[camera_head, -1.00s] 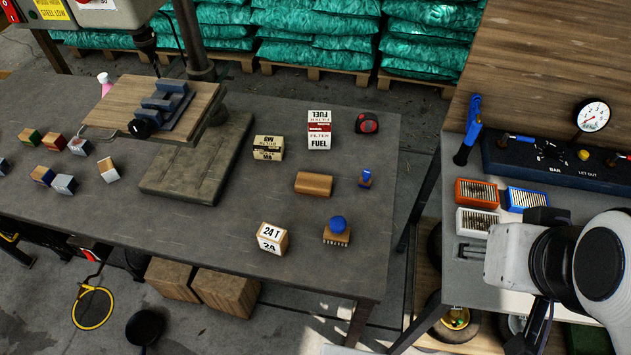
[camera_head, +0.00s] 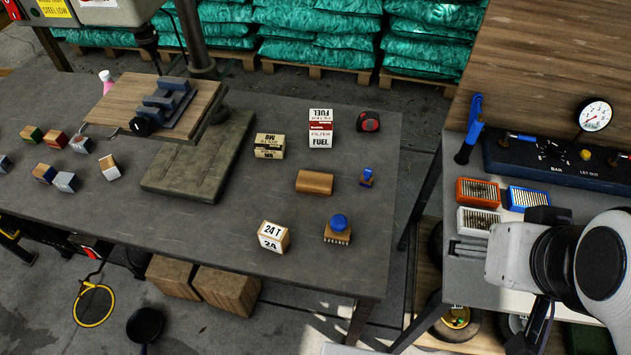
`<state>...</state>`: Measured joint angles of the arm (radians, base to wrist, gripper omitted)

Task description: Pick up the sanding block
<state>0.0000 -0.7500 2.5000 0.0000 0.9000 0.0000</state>
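A plain brown wooden block (camera_head: 314,182) with a rounded top lies on the dark grey table, right of its middle. It looks like the sanding block, and nothing covers it. My arm shows at the right edge, over the side bench and well apart from the block. A dark part at the lower end of my arm, which seems to be my gripper (camera_head: 532,336), shows near the bottom edge. Its fingers cannot be made out, and nothing is seen held in it.
Around the block stand a fuel filter box (camera_head: 320,128), a tan box (camera_head: 269,146), a tape measure (camera_head: 368,121), a blue-handled stamp (camera_head: 367,177), a blue-knobbed brush (camera_head: 338,229) and a "24 T" box (camera_head: 273,236). A drill press base (camera_head: 170,188) stands left. A gap separates table and bench.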

